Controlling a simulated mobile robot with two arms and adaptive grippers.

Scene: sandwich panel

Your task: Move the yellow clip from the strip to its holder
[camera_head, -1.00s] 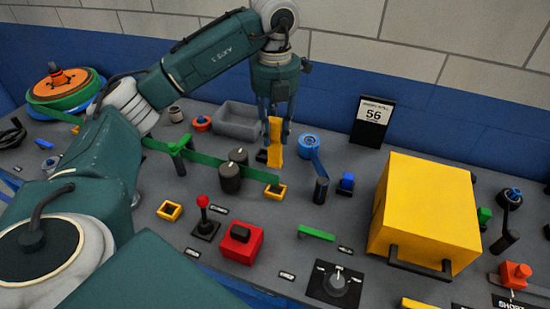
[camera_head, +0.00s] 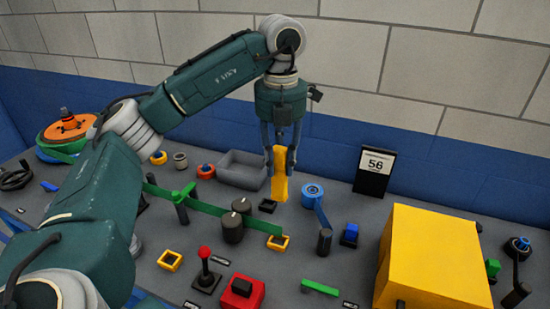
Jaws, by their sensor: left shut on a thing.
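My left gripper (camera_head: 281,158) is shut on the yellow clip (camera_head: 280,180) and holds it upright, with its lower end hanging down over the bench. The green strip (camera_head: 210,208) runs across the bench below and to the left, past two dark knobs, and ends at a small yellow-rimmed square (camera_head: 278,242). A second yellow-rimmed square (camera_head: 170,260) lies nearer on the left. I cannot tell which of these is the clip's holder. A small black socket (camera_head: 267,205) lies just below left of the clip. My right gripper is not in view.
A grey tray (camera_head: 241,170) stands behind left of the clip. A blue reel (camera_head: 313,192) is close on the right. A red-knobbed lever (camera_head: 205,265) stands in front.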

